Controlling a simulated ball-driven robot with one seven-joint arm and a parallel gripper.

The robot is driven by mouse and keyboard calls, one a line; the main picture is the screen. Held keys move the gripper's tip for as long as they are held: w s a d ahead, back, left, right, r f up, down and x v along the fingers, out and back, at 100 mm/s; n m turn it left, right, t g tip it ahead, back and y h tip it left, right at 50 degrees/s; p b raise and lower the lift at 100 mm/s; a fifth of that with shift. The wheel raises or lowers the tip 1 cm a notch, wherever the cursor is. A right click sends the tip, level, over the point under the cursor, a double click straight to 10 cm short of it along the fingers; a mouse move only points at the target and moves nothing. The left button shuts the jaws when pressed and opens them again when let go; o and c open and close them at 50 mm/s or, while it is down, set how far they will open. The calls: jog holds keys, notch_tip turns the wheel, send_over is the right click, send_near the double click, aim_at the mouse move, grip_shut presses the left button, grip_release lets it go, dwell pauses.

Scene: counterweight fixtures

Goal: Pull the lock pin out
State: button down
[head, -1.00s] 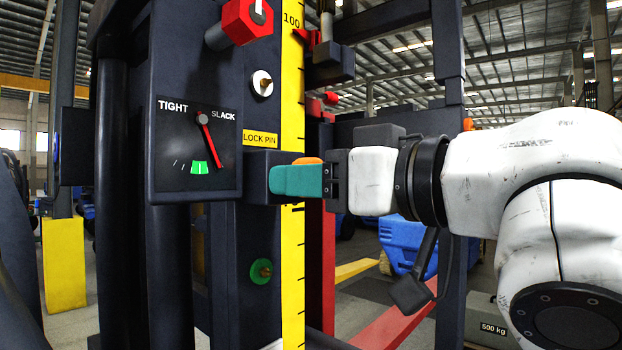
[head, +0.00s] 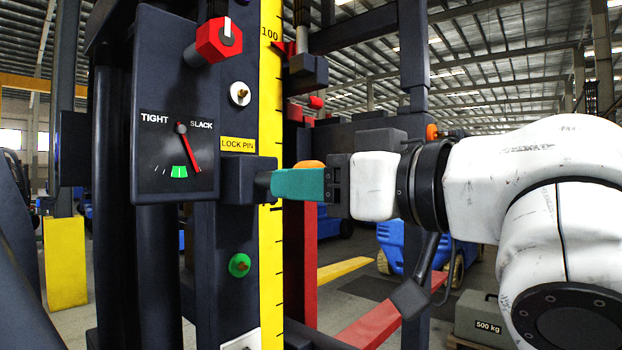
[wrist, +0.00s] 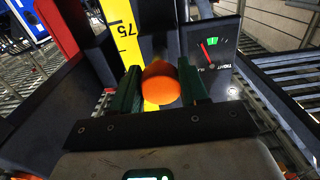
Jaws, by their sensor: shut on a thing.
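My gripper (head: 298,183) has teal fingers and is shut on the orange-handled lock pin (head: 310,163). In the wrist view the round orange pin head (wrist: 160,83) sits between the two dark green fingers. In the head view a short dark length of pin shows between the fingertips and the dark lock block (head: 238,180), under the yellow LOCK PIN label (head: 237,144). The pin still lines up with the block. Whether its hidden end is inside the block I cannot tell.
A gauge (head: 176,150) marked TIGHT and SLACK has its red needle right of the green band. A red hex knob (head: 218,40), a green knob (head: 240,265) and a yellow scale (head: 271,240) are nearby. A 500 kg weight (head: 484,320) stands at lower right.

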jog(key=shift+s+d, duration=0.15)
jog(key=shift+s, duration=0.1)
jog(key=shift+w, duration=0.15)
jog(key=c, duration=0.6)
grip_release()
jog(key=shift+d, duration=0.1)
jog(key=b+v, duration=0.2)
jog(key=v, duration=0.9)
